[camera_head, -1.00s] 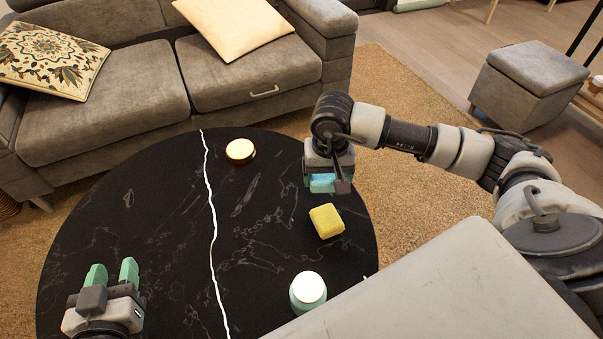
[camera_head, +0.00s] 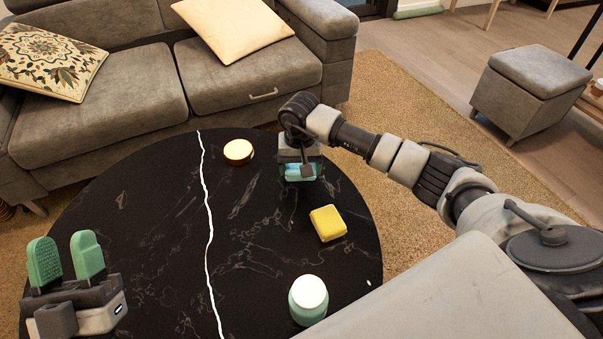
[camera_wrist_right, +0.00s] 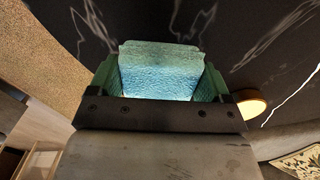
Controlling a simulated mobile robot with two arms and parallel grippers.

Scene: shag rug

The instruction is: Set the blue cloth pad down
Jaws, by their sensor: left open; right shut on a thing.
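The blue cloth pad (camera_wrist_right: 160,75) is between the fingers of my right gripper (camera_wrist_right: 160,85) in the right wrist view. In the head view the pad (camera_head: 299,171) shows below the right gripper (camera_head: 300,175), over the far right part of the round black table (camera_head: 150,215). Whether the pad touches the table I cannot tell. My left gripper (camera_head: 67,260) is open and empty at the table's left side, its green fingers upright and apart.
A yellow block (camera_head: 327,223) lies on the table nearer to me than the pad. A round white-topped jar (camera_head: 308,299) stands at the near edge, and a round lidded piece (camera_head: 238,152) at the far side. A grey sofa (camera_head: 110,100) stands behind. The table's middle is clear.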

